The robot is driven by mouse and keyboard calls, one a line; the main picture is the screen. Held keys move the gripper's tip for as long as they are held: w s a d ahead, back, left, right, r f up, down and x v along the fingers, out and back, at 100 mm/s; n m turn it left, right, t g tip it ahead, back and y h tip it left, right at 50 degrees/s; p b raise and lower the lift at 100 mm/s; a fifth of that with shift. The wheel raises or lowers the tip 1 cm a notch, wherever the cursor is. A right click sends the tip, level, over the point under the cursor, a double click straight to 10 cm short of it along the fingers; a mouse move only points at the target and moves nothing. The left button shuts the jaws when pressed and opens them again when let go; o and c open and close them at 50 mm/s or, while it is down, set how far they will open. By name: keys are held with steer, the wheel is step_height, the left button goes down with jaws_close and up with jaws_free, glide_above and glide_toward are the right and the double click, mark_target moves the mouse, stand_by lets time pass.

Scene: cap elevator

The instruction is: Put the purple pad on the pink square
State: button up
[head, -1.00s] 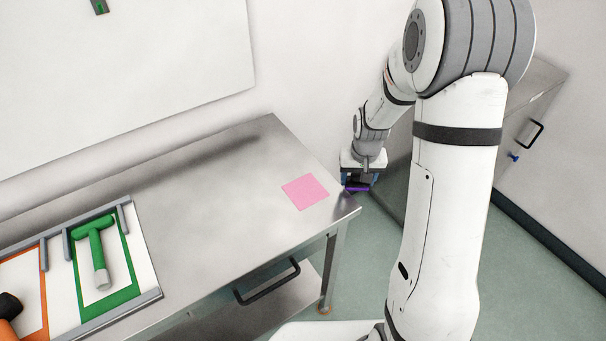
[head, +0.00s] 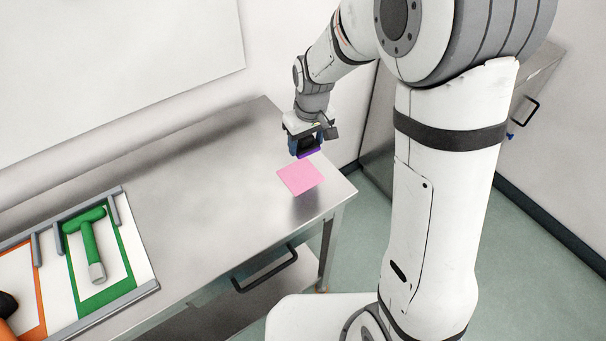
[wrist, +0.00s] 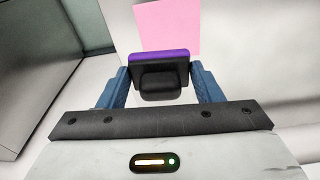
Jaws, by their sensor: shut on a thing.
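The purple pad (head: 309,153) is a flat purple slab on a black backing, held at the tip of my gripper (head: 306,145). In the wrist view the pad (wrist: 160,55) sits between the two blue fingers of my gripper (wrist: 160,82), which are shut on its black body. The pink square (head: 300,179) lies flat near the right end of the steel table. In the head view the pad is in the air at the square's far edge. In the wrist view the pink square (wrist: 168,22) shows just beyond the pad.
The steel table (head: 205,190) is bare around the pink square, with its right edge close by. A green hammer (head: 88,245) lies in a tray with a green-bordered panel at the left. A grey cabinet stands right of the table.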

mark_target(300, 174)
steer(key=shift+s+a+f+n, duration=0.2)
steer(key=shift+a, duration=0.2)
steer(key=shift+s+a+f+n, duration=0.2)
steer(key=shift+a, duration=0.15)
step_height(300, 174, down, 4)
steer(key=shift+w+r+p, duration=0.1)
steer(key=shift+p, duration=0.45)
steer(key=shift+f+p, duration=0.35)
steer(key=shift+f, duration=1.9)
steer(key=shift+f, duration=0.2)
steer(key=o, duration=0.9)
steer(key=shift+r, duration=0.1)
steer(key=shift+o, duration=0.2)
steer(key=shift+r, duration=0.1)
